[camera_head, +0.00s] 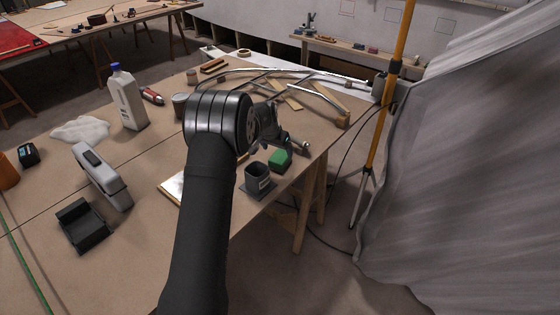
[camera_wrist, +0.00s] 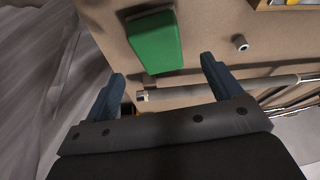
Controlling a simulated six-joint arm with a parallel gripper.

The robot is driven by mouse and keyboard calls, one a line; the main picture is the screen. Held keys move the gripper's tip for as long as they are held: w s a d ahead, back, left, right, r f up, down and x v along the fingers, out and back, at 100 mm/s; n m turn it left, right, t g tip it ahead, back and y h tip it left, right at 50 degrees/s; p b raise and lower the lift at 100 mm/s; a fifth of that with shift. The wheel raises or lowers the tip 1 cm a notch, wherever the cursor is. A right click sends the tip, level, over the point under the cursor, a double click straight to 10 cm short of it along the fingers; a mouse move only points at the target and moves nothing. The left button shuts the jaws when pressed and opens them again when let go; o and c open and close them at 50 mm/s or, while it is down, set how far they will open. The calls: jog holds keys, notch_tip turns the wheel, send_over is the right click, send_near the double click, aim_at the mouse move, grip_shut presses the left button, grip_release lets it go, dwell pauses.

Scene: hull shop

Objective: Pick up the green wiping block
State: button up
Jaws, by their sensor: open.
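The green wiping block (camera_head: 280,159) lies on the table near its right edge, beside a dark grey cup-like holder. In the wrist view the green wiping block (camera_wrist: 155,40) shows whole or nearly so, beyond the fingertips and between their lines, a little left of centre. My gripper (camera_head: 298,146) is above the table close to the block; its fingers are small and partly dark in the head view. In the wrist view my gripper (camera_wrist: 162,68) has its two blue-grey fingers spread wide with nothing held between them.
The grey holder (camera_head: 259,180) stands on a flat base at the table edge. Bent metal tubes (camera_head: 290,75) lie behind my gripper, and a tube (camera_wrist: 200,91) crosses the wrist view. A yellow pole (camera_head: 388,100) and grey sheeting (camera_head: 470,170) stand to the right.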

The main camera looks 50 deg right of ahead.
aim_at(280, 156)
jog(key=shift+x, duration=3.35)
jog(key=c, duration=1.1)
jog(key=shift+c, duration=0.2)
jog(key=shift+r, duration=0.15)
